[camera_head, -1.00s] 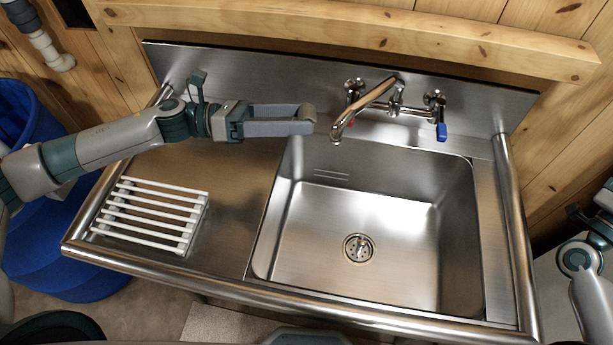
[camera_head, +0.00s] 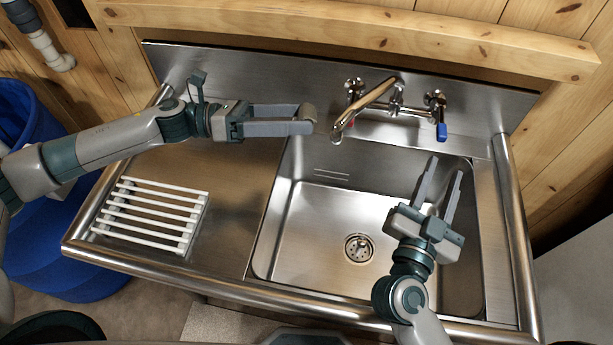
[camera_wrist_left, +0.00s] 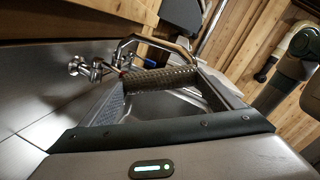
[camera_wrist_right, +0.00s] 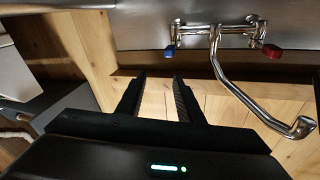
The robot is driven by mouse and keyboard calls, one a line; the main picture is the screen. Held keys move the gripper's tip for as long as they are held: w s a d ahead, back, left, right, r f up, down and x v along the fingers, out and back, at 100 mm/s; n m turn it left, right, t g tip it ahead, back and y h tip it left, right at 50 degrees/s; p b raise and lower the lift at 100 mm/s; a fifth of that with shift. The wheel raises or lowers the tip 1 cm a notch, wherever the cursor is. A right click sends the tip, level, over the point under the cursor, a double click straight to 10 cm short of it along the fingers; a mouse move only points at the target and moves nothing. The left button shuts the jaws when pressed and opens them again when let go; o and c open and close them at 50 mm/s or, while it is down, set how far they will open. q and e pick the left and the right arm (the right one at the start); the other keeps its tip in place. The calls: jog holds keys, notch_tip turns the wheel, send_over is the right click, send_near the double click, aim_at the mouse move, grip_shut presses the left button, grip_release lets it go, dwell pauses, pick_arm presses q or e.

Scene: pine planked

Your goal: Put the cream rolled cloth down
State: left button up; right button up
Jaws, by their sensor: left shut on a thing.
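The cream rolled cloth (camera_wrist_left: 160,79) shows in the left wrist view as a textured, brownish-looking roll lying across between the fingers. In the head view only its small rounded end (camera_head: 309,112) shows at the fingertips. My left gripper (camera_head: 313,120) is shut on it, held near the back left corner of the sink basin, left of the spout. My right gripper (camera_head: 446,166) is open and empty above the right side of the basin, its fingers pointing toward the back; the right wrist view shows nothing between them.
The steel sink basin (camera_head: 330,215) is empty, with a drain in its floor. A chrome faucet (camera_head: 370,103) with red and blue handles stands behind it. A white slatted rack (camera_head: 150,209) sits on the left drainboard (camera_head: 235,190), which is otherwise clear. A blue bin (camera_head: 40,240) stands at left.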

jog(key=s+a+n+y, duration=0.1)
jog(key=a+n+y, duration=0.35)
jog(key=a, duration=0.85)
jog(key=n+y, duration=0.4)
jog(key=y, duration=0.1)
send_near(306, 111)
jog(key=s+f, duration=0.3)
jog(key=shift+s+f+t+h, duration=0.1)
jog(key=shift+f+t+h, duration=0.1)
jog(key=shift+t+h, duration=0.1)
jog(key=w, duration=0.8)
jog(key=w+a, duration=0.1)
jog(key=w, duration=0.3)
jog(key=c, duration=0.7)
pick_arm(q)
jog(key=o, duration=1)
pick_arm(e)
jog(key=shift+c, duration=0.5)
pick_arm(q)
jog(key=shift+a, duration=0.15)
